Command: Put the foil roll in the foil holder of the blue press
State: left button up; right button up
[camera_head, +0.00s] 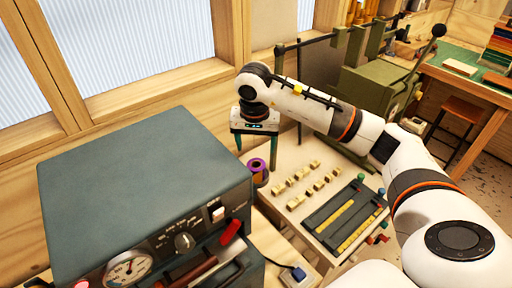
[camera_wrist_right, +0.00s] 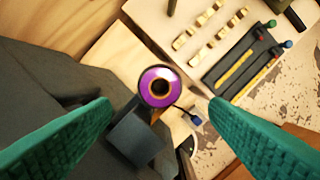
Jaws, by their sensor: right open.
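The foil roll (camera_head: 259,173) shows as a purple-ended cylinder beside the right side of a blue-grey machine (camera_head: 140,165). In the right wrist view, its purple end ring with a dark core (camera_wrist_right: 159,70) faces the camera, between and beyond my fingers. My right gripper (camera_head: 256,150) points down above the roll, with its teal fingers apart and nothing between them. I cannot tell the height left between fingers and roll. The foil holder is not clearly visible, and I cannot tell whether the blue-grey machine is the blue press. My left gripper is out of view.
A pale board with several small brass-coloured blocks (camera_head: 315,168) lies right of the roll. A green lever machine (camera_head: 375,90) stands behind. A small blue-topped block (camera_head: 298,275) is near the front.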

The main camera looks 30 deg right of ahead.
jog(key=shift+s+a+r+p, duration=0.15)
jog(key=shift+r+p, duration=0.15)
jog(key=shift+r, duration=0.9)
